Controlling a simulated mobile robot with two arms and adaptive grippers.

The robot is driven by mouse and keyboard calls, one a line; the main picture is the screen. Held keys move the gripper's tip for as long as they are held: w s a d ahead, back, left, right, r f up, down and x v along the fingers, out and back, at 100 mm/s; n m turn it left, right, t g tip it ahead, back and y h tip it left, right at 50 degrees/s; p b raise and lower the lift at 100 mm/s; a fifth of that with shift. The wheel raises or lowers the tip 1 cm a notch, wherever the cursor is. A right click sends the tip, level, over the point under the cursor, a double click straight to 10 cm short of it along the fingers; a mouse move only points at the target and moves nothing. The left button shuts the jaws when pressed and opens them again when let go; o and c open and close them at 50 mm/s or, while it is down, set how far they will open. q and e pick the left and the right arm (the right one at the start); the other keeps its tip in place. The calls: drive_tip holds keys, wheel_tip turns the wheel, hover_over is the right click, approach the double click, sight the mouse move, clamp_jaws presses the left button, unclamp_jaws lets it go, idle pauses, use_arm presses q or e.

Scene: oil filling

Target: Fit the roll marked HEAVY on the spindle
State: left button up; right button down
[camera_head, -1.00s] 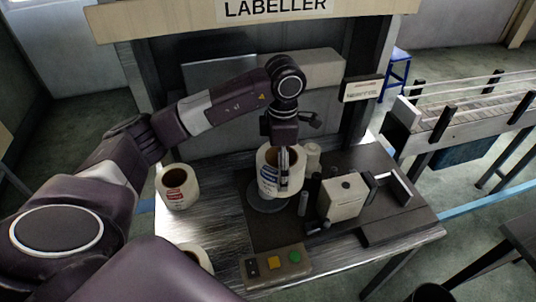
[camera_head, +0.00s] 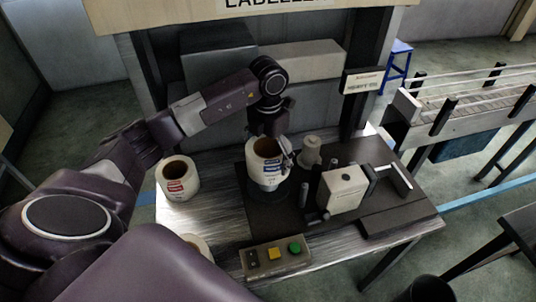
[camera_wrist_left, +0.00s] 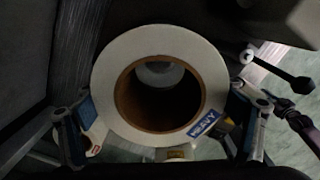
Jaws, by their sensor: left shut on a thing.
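The white roll (camera_head: 264,158) with a brown core hangs in my left gripper (camera_head: 270,143), over a dark round base (camera_head: 268,189) on the labeller's plate. In the left wrist view the roll (camera_wrist_left: 125,48) carries a blue HEAVY tag (camera_wrist_left: 204,124), and a gripper finger (camera_wrist_left: 68,138) lies on each side. A pale round thing (camera_wrist_left: 158,73) shows through the core; I cannot tell if it is the spindle's top. The spindle is otherwise hidden, and I cannot tell whether the roll is around it. My right gripper is out of view.
Another white roll (camera_head: 177,180) stands on the table at left, and one more (camera_head: 196,243) is partly hidden by my arm. A pale post (camera_head: 311,153) and a box-shaped unit (camera_head: 343,189) stand right of the held roll. A button panel (camera_head: 275,257) sits in front.

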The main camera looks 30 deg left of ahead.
use_arm(q)
drive_tip(key=shift+f+b, duration=1.75)
drive_tip(key=shift+f, duration=0.85)
drive_tip(key=shift+f+b, duration=0.7)
drive_tip(key=shift+f, duration=0.3)
drive_tip(key=o, duration=1.5)
drive_tip(key=shift+o, duration=0.6)
drive_tip(key=shift+s+f, duration=0.1)
